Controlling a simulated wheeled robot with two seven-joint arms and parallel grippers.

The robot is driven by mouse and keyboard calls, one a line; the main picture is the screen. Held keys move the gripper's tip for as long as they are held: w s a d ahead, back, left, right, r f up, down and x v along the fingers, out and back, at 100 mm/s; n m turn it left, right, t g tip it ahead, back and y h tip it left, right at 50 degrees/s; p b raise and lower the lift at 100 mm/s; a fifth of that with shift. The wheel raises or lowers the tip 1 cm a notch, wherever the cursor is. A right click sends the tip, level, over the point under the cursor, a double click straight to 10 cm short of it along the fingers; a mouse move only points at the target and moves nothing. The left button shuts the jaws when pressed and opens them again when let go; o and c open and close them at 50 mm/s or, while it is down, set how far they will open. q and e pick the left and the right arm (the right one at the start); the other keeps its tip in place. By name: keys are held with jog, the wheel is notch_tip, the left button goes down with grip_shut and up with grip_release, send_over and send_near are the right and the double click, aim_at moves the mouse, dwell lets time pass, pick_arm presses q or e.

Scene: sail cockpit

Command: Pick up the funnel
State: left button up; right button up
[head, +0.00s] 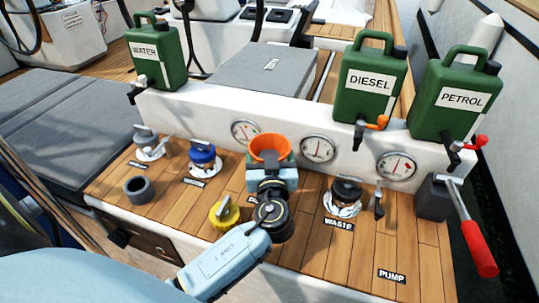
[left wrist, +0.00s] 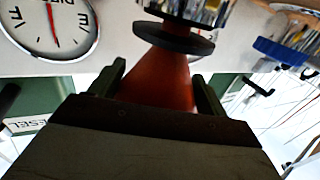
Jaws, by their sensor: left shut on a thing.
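The orange funnel (head: 270,147) shows its wide mouth facing up in the head view, between the gauges on the white ledge. My left gripper (head: 271,170) is shut on the funnel's body, just below the rim. In the left wrist view, the red-orange cone of the funnel (left wrist: 158,80) sits between the two dark fingers. My right gripper is not in view.
Green WATER (head: 157,55), DIESEL (head: 370,82) and PETROL (head: 455,98) cans stand on the ledge. The wooden deck holds a blue cap (head: 203,156), a yellow cap (head: 224,212), a grey cup (head: 138,189), a WASTE fitting (head: 344,193) and a red-handled pump lever (head: 479,248).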

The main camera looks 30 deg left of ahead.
pick_arm(q)
jog(key=shift+r, duration=0.45)
notch_tip(320, 180, up, 8)
jog(key=shift+r+p, duration=0.2)
jog(key=shift+p, duration=1)
jog(key=shift+r+p, duration=0.3)
jog(key=shift+r, duration=0.35)
jog(key=shift+r+p, duration=0.65)
jog(key=shift+r, duration=0.5)
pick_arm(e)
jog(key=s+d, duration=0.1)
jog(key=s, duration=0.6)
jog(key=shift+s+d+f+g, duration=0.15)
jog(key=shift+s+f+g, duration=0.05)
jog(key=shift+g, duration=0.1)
